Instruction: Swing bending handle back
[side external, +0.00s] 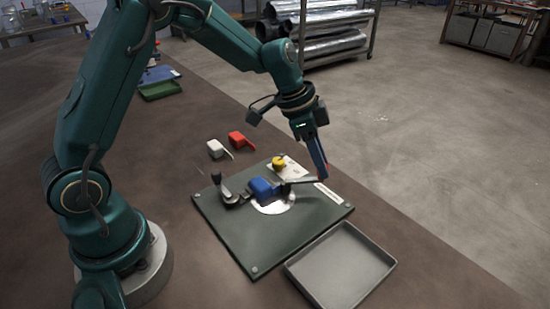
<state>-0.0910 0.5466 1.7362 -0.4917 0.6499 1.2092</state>
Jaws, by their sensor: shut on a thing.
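The bending tool stands on a dark green square board (270,235) on the brown table. It has a blue block (262,189) above a pale round plate (273,206), with a black-knobbed lever (228,195) at its left. The fingers hide most of the handle's end.
A grey empty tray (340,265) lies at the board's front right. A white piece (216,149) and a red piece (238,140) lie behind the board. A yellow part (279,162) sits near the board's back edge. A green tray (160,90) is farther back.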

